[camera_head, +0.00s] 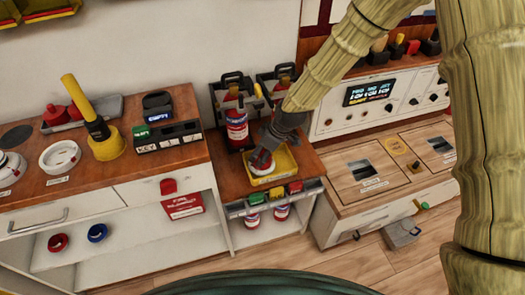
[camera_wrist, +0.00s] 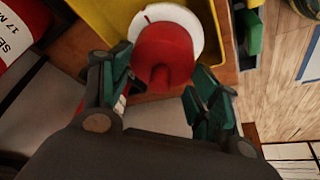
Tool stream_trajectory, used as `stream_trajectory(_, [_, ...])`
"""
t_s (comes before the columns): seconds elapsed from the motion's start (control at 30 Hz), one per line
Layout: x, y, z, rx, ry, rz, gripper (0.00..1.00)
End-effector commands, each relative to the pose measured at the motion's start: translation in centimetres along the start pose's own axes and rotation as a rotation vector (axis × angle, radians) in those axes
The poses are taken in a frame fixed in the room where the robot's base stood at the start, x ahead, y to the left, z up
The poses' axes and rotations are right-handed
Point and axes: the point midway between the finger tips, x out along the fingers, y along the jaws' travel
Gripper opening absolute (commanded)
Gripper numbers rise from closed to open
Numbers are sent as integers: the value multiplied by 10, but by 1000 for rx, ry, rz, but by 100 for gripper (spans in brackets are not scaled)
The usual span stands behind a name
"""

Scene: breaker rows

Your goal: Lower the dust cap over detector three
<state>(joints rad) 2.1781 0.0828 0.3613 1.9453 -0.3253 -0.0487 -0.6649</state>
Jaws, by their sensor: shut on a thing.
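My gripper (camera_head: 264,152) is over a yellow tray (camera_head: 286,174) on the lower wooden counter. In the wrist view, my gripper's fingers (camera_wrist: 163,90) are closed on both sides of a red cap (camera_wrist: 163,50). A white disc (camera_wrist: 195,25) shows just beyond the cap, over the yellow tray; I cannot tell whether the two are joined. On the left counter, white round detectors sit in a row: one at the far left (camera_head: 10,167) and one to its right (camera_head: 60,157). Their labels are too small to read, so detector three cannot be told.
A yellow-handled tool (camera_head: 95,120) stands right of the detectors. Red pieces (camera_head: 55,115) sit in a grey tray (camera_head: 97,109) behind. A key box (camera_head: 167,137) is at the counter's right. A red canister (camera_head: 237,130) stands close beside my gripper. A control panel (camera_head: 375,103) is at right.

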Motion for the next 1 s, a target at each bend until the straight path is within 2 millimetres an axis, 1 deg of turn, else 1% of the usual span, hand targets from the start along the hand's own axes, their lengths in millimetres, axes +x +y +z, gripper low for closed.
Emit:
stream_trajectory(0.1, [2,0,1,0,0,0,45])
stream_trajectory(0.13, [2,0,1,0,0,0,63])
stream_trajectory(0.2, [2,0,1,0,0,0,76])
stream_trajectory(0.27, [2,0,1,0,0,0,86])
stream_trajectory(0.67, [0,0,1,0,0,0,86])
stream_trajectory(0.77, [-6,1,1,1,1,1,86])
stream_trajectory(0.83, [-15,1,0,1,1,1,86])
stream_trajectory(1.0, [-42,1,0,0,2,2,86])
